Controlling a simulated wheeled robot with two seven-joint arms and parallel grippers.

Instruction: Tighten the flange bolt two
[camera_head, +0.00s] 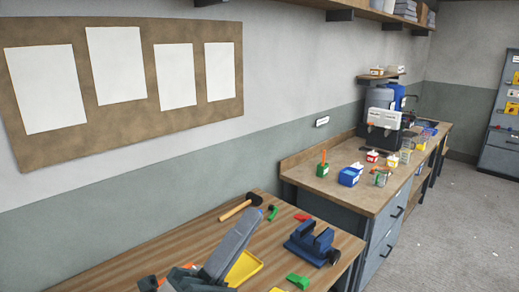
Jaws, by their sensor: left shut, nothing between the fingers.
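I cannot make out a flange or its bolts in this view. My left gripper (240,236) shows as a long grey shape at the bottom, slanting up and right over the wooden bench (205,238). It is shut and holds nothing. A yellow tray (244,268) lies just right of it, partly hidden. A dark blue vise (310,243) stands on the bench to the right, apart from the gripper. A hammer (240,207) lies beyond the gripper. My right gripper is not in view.
Small green (298,281) and red (302,217) pieces lie on the bench. A second workbench (345,190) behind holds a blue box (349,177), a green cup (322,170) and several small containers. Open floor (450,235) lies to the right.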

